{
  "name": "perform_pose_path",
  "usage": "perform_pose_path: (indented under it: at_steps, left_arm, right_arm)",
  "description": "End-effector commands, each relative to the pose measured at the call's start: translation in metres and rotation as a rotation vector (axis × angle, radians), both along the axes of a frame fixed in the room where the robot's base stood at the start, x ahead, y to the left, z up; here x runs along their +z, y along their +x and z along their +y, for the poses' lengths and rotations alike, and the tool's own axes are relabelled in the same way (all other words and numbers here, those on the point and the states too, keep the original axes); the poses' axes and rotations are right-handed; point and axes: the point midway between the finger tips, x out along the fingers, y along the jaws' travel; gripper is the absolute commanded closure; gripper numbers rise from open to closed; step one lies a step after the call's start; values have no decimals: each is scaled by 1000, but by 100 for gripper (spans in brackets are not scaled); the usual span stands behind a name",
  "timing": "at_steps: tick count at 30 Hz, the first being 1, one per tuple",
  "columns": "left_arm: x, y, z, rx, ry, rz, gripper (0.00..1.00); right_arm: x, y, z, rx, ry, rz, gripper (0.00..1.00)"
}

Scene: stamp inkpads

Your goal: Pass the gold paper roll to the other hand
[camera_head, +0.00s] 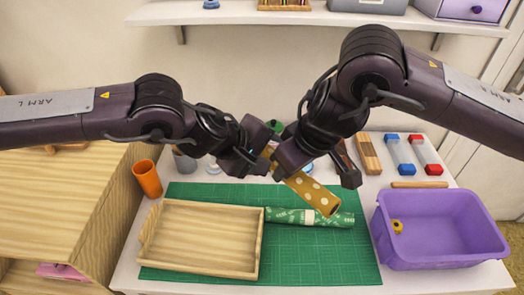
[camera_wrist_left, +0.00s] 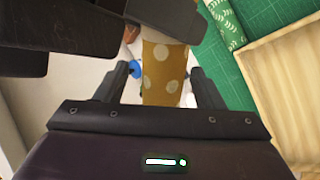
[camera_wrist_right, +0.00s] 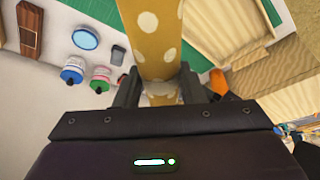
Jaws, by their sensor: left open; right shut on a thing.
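The gold paper roll (camera_head: 318,197) with white dots hangs tilted over the green mat. My right gripper (camera_head: 315,178) is shut on the roll; the right wrist view shows the roll (camera_wrist_right: 155,35) between its fingers (camera_wrist_right: 158,88). My left gripper (camera_head: 250,163) is open near the roll's upper left end. In the left wrist view, the roll (camera_wrist_left: 164,72) lies between the left fingers (camera_wrist_left: 163,85), with gaps at both sides. The upper end is partly hidden by the grippers in the head view.
A green patterned roll (camera_head: 285,215) lies on the green cutting mat (camera_head: 320,262) below. A wooden tray (camera_head: 258,250) is at left, a purple bin (camera_head: 430,255) at right. An orange cup (camera_head: 147,180) stands at far left. A shelf (camera_head: 300,17) runs above the arms.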

Motion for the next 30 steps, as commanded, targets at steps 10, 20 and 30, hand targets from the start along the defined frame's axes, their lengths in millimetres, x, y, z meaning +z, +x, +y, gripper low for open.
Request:
perform_pose_path:
  at_steps: [10, 20, 30]
  left_arm:
    - [0, 0, 0, 0, 0, 0, 56]
    - [1, 0, -1, 0, -2, -2, 87]
    - [1, 0, 0, 0, -1, -1, 87]
  right_arm:
    - [0, 0, 0, 0, 1, -1, 87]
    - [0, 0, 0, 1, 0, 0, 52]
    - [0, 0, 0, 0, 0, 0, 39]
